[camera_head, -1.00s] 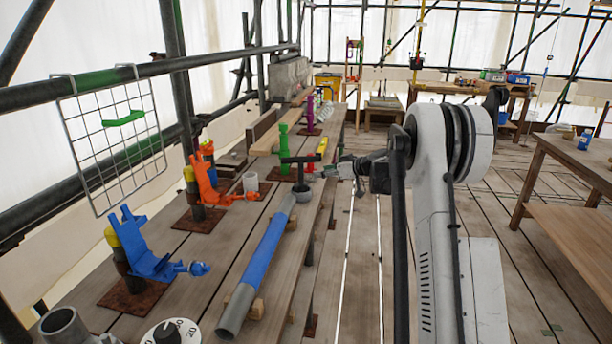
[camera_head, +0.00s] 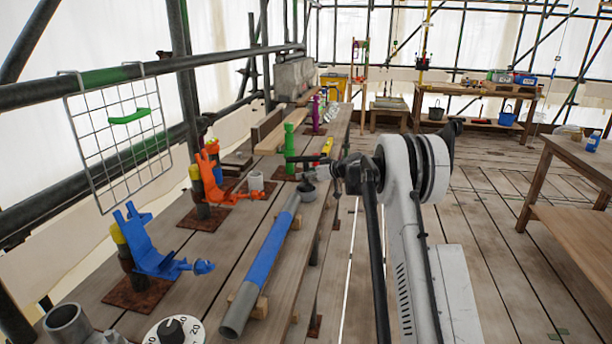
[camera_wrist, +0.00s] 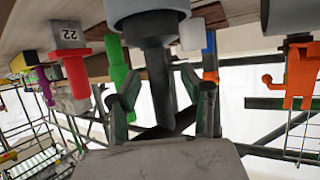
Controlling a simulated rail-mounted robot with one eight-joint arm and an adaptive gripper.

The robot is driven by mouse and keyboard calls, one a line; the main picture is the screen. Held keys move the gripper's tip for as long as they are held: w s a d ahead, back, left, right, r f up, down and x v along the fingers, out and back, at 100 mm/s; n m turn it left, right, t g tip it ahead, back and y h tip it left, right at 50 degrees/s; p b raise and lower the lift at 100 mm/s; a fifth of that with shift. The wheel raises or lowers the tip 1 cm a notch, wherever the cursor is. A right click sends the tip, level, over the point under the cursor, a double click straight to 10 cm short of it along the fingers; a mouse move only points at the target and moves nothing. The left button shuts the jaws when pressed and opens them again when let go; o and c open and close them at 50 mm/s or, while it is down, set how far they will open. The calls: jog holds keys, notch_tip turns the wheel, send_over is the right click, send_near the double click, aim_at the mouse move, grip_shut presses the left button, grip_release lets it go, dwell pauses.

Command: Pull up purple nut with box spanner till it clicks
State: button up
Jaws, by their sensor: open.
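A dark T-handled tool (camera_head: 304,158) with a grey round lower part stands on the bench in the head view; it may be the box spanner. In the wrist view, which is upside down, its dark stem (camera_wrist: 156,80) runs between the two fingers of my gripper (camera_wrist: 163,95). The gripper is open around the stem; I cannot tell whether a finger touches it. In the head view my gripper (camera_head: 326,172) is small and partly hidden by my arm. A purple upright piece, probably the nut, (camera_head: 316,114) stands farther back; a purple piece also shows in the wrist view (camera_wrist: 45,88).
A green post (camera_head: 289,146) stands behind the tool. A blue-sleeved pipe (camera_head: 268,250) lies on chocks in front. Orange (camera_head: 212,178) and blue (camera_head: 145,250) brackets stand at left. A block marked 22 (camera_wrist: 70,38) and a red piece (camera_wrist: 75,76) are near the gripper.

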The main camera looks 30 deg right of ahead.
aim_at(306, 162)
grip_shut()
jog(key=shift+r, duration=0.15)
dwell(0.4)
jog(key=shift+r, duration=0.3)
jog(key=r, duration=0.2)
jog(key=a+r, duration=0.1)
jog(key=r, duration=0.1)
jog(key=shift+s+p, duration=0.1)
jog(key=shift+p, duration=0.2)
jog(key=s+a+r, duration=0.2)
jog(key=a+r, duration=0.4)
jog(key=a, duration=0.4)
jog(key=shift+s+a, duration=0.15)
jog(key=shift+s, duration=0.25)
jog(key=shift+r, duration=0.1)
jog(key=c, duration=0.9)
grip_release()
jog(key=shift+p, duration=0.3)
grip_shut()
